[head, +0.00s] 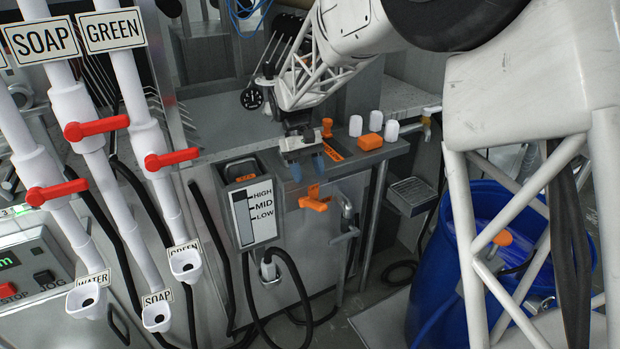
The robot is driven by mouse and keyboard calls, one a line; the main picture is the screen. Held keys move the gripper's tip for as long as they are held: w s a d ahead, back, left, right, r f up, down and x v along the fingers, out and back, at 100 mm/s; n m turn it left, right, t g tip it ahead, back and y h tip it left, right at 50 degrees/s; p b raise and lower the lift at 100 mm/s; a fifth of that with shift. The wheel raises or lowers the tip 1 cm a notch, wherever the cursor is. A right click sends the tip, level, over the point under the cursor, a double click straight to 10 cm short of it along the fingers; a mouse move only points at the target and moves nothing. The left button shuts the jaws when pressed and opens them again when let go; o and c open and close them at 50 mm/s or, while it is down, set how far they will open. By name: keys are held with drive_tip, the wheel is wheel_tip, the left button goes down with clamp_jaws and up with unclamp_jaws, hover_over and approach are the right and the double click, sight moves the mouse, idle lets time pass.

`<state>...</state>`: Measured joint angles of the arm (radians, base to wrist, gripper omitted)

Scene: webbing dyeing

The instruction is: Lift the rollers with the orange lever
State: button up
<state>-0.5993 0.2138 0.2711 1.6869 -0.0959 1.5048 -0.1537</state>
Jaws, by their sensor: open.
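My gripper (307,167) is at the middle of the head view, pointing down, with its two blue-tipped fingers apart and nothing seen between them. An orange lever-like handle (314,199) sticks out from the front of the grey metal cabinet, just below the fingertips in the picture. I see no contact, but the depth between them is hard to judge. A smaller upright orange knob (327,127) stands on the cabinet top behind and right of my gripper. I cannot clearly make out the rollers.
White knobs (391,131) and an orange block (370,141) sit on the cabinet ledge. A HIGH/MID/LOW panel (256,214) is left of the handle. White pipes with red valve levers (97,127) fill the left. A blue barrel (436,255) stands right, partly behind my arm.

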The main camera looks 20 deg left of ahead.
sight(317, 203)
drive_tip(key=shift+s+d+f+t+y, duration=0.6)
drive_tip(key=shift+s+d+f, duration=0.25)
drive_tip(key=shift+s+d, duration=0.05)
drive_tip(key=shift+x, duration=3.9)
clamp_jaws()
